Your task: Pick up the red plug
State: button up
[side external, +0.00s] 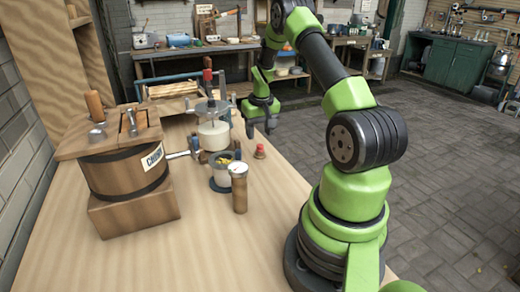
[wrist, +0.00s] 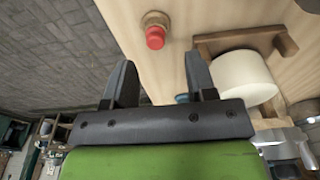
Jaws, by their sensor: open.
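The red plug (side external: 260,150) is small, with a red top and a tan base, and stands on the wooden table near its right edge. In the wrist view the red plug (wrist: 155,34) shows ahead of the fingertips, roughly between their lines. My gripper (side external: 259,130) is above the table, close to the plug and apart from it. In the wrist view my gripper (wrist: 158,75) has its two dark fingers spread, with nothing between them.
A wooden churn (side external: 125,172) stands at left. A white cylinder in a frame (side external: 214,135), a cup with yellow bits (side external: 238,171) and a brown cylinder (side external: 239,190) stand near the plug. The table front (side external: 170,265) is clear.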

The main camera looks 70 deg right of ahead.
aim_at(260, 145)
jog(key=f, duration=0.2)
jog(key=d+f, duration=0.1)
jog(key=f, duration=0.2)
jog(key=shift+w, duration=0.1)
grip_shut()
